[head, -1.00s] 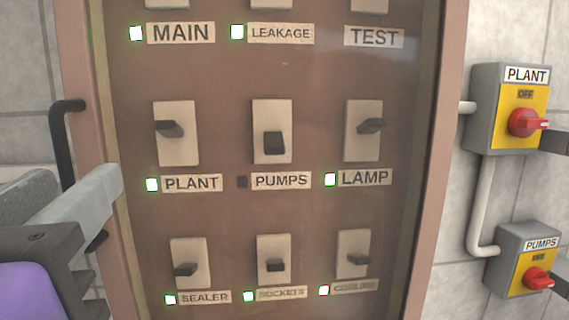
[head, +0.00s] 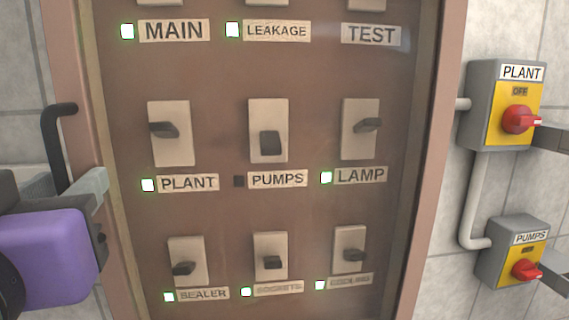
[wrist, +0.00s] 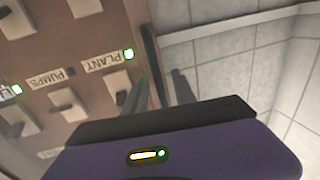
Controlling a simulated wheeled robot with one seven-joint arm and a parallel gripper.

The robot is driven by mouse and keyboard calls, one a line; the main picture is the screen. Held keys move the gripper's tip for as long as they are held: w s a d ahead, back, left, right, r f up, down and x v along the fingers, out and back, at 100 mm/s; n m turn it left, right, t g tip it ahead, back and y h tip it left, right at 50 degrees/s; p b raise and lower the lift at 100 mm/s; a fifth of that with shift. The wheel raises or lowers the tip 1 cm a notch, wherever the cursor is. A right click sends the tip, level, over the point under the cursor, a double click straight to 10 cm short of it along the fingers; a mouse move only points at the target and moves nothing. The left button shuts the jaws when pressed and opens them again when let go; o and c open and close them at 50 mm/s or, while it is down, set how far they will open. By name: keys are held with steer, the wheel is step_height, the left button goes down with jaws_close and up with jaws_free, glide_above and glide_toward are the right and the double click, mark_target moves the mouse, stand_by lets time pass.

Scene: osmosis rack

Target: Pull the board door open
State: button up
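The board door (head: 222,205) is a clear brownish panel in a pink-brown frame, and it looks shut over the switches. Its black bar handle (head: 54,145) stands upright on the left edge; its lower end is partly hidden by my gripper. My gripper (head: 92,182), with a purple body and grey fingers, is at the lower part of the handle. In the wrist view the two fingers stand apart, and the dark handle (wrist: 150,55) shows between them. My gripper (wrist: 157,88) looks open; I cannot tell whether a finger touches the handle.
Behind the door are several labelled switches, most with green lights; the PUMPS light (head: 239,181) is dark. To the right, the yellow PLANT switch box (head: 497,110) and PUMPS switch box (head: 505,262) with red knobs are on the tiled wall, joined by a pipe (head: 474,195).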

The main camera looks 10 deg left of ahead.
jaws_close()
stand_by(1.4)
